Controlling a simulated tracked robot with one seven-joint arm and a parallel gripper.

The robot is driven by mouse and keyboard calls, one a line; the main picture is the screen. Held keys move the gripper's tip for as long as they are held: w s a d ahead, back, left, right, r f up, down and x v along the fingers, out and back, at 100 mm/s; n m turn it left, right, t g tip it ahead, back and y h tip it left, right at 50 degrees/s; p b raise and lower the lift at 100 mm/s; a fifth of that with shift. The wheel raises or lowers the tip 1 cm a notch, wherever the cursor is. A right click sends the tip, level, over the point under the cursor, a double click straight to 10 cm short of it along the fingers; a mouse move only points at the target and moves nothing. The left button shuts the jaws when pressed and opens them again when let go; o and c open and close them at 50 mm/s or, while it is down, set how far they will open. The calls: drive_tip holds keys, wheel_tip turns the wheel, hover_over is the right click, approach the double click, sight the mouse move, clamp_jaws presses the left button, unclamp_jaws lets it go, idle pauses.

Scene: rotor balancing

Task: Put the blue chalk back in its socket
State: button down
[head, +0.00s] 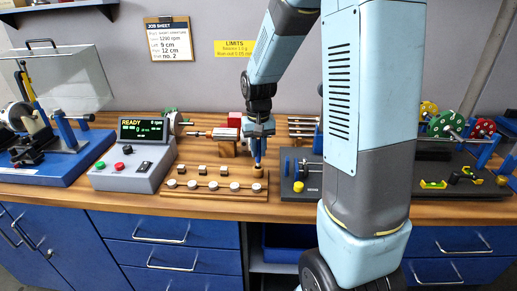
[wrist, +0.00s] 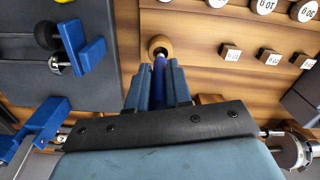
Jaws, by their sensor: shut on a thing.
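The blue chalk (head: 257,156) is held upright in my gripper (head: 258,145). In the wrist view the chalk (wrist: 159,76) shows between the two blue fingers (wrist: 158,88), which are shut on it. The socket, a round wooden cup (wrist: 161,44), is right at the chalk's tip, and part of its dark opening shows. In the head view the socket (head: 258,171) stands at the right end of the wooden board, directly under the chalk. I cannot tell whether the tip is just above the rim or slightly inside.
The wooden board (head: 215,190) carries several round weights and small blocks left of the socket. A grey control box (head: 131,170) reads READY. A dark tray (head: 300,190) with a blue stand and yellow knob is close on the right.

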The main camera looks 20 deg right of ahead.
sight(258, 162)
drive_tip(key=shift+f, duration=1.85)
idle(0.6)
drive_tip(key=c, duration=1)
unclamp_jaws()
drive_tip(key=shift+o, duration=0.2)
drive_tip(key=shift+r, duration=0.1)
wheel_tip(258, 162, up, 13)
drive_tip(key=shift+r, duration=0.2)
drive_tip(key=shift+s+r, duration=0.2)
drive_tip(key=shift+r, duration=0.05)
drive_tip(key=s+r+t, duration=0.2)
drive_tip(key=s+r, duration=0.2)
drive_tip(key=s, duration=0.7)
drive_tip(key=s+r+n+t, duration=0.1)
drive_tip(key=s+r+t, duration=0.2)
drive_tip(key=s, duration=0.8)
drive_tip(key=shift+r+n+t, duration=0.3)
drive_tip(key=shift+r, duration=0.5)
